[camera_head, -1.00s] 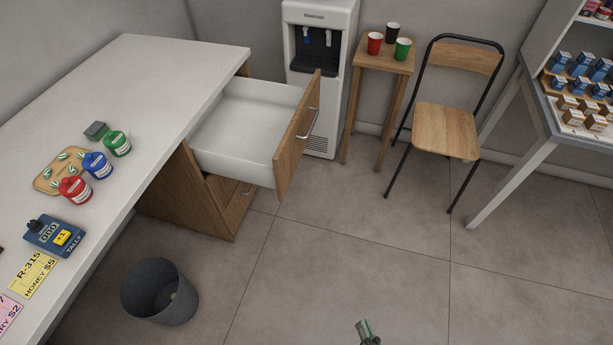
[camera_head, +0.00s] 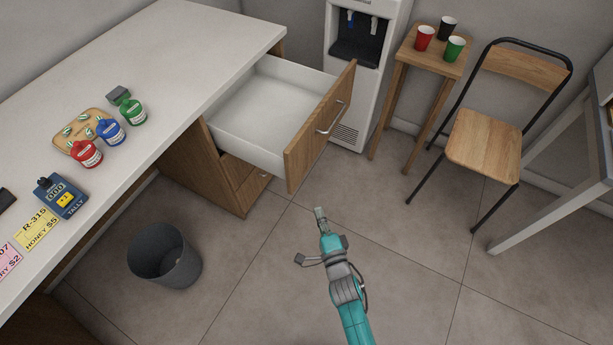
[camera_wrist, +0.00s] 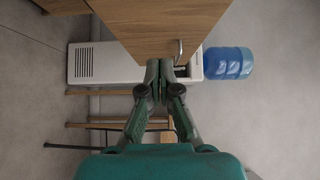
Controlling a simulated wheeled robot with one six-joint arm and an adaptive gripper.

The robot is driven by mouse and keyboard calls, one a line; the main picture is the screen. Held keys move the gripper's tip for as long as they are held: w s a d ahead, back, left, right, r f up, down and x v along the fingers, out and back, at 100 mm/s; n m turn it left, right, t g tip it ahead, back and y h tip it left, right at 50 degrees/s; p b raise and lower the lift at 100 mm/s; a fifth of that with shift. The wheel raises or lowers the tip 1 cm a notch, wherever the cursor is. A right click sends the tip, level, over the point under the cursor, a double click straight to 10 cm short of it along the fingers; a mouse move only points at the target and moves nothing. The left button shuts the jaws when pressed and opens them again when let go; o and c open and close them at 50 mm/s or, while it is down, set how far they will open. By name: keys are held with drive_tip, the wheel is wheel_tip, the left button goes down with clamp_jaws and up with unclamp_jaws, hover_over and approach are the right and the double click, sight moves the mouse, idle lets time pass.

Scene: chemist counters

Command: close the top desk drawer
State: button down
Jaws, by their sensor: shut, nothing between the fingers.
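The top desk drawer (camera_head: 262,113) is pulled out from the white-topped desk (camera_head: 200,45) and looks empty inside. Its wooden front (camera_head: 318,130) carries a metal bar handle (camera_head: 331,119). In the wrist view the wooden front (camera_wrist: 150,22) fills the top middle, with the handle (camera_wrist: 179,48) at its lower right. My gripper (camera_head: 320,212) is shut and empty, in front of and below the drawer front in the head view. In the wrist view my gripper's fingertips (camera_wrist: 160,66) show close below the drawer front's edge; I cannot tell whether they touch it.
A grey bin (camera_head: 165,256) stands on the floor at left. A water dispenser (camera_head: 362,65), a small table (camera_head: 432,50) with cups and a chair (camera_head: 484,139) stand behind and right. Jars, a tally counter (camera_head: 62,196) and cards lie on the desk. Floor right of my arm is clear.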

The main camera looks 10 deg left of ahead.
approach(295, 171)
drive_tip(key=w, duration=0.4)
drive_tip(key=shift+w+a+r, duration=0.1)
drive_tip(key=shift+w+a, duration=0.25)
drive_tip(key=shift+a, duration=0.3)
drive_tip(key=shift+w+a+r, duration=0.1)
drive_tip(key=shift+w+a, duration=0.3)
drive_tip(key=shift+a, duration=0.25)
drive_tip(key=shift+a, duration=0.1)
